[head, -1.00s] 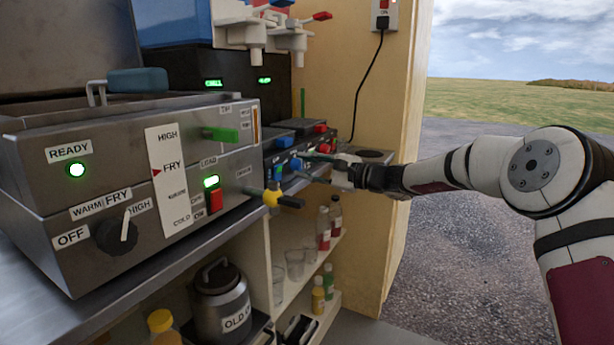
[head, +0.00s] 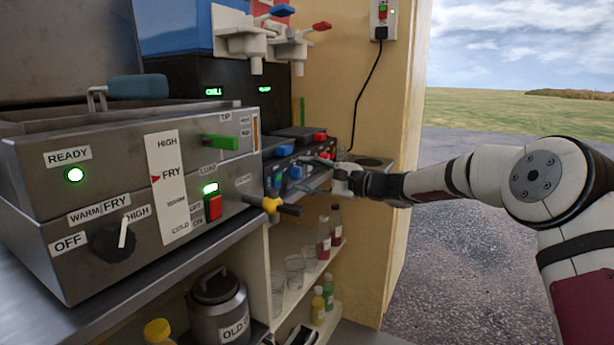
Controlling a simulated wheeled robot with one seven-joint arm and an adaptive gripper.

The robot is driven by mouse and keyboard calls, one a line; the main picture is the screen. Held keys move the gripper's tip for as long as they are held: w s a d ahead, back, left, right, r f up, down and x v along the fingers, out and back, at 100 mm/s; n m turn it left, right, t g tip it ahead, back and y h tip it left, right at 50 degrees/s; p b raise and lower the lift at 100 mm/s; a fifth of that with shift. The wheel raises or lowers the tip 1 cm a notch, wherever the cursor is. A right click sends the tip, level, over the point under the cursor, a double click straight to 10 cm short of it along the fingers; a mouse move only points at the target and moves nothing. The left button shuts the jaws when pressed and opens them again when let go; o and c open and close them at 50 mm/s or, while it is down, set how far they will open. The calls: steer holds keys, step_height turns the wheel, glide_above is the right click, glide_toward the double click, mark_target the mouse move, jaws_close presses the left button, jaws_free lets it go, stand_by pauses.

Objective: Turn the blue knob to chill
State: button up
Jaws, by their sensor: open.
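A round blue knob (head: 296,172) sits on the front of the low dark unit beyond the fryer, at the centre of the head view. It is small here, and its pointer and markings cannot be read. My gripper (head: 317,175) is just right of the knob, its fingers pointing left towards the panel. It is open and empty. It appears apart from the knob, though the exact gap is hard to judge. A green-lit display reading CHILL (head: 213,92) shows on the black machine behind.
The steel fryer (head: 110,165) fills the left, with a yellow-and-black handle (head: 275,205) jutting out near my gripper. Bottles (head: 336,222) and glasses stand on shelves below. Open ground lies to the right.

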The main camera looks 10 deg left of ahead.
steer(key=v, duration=1.2)
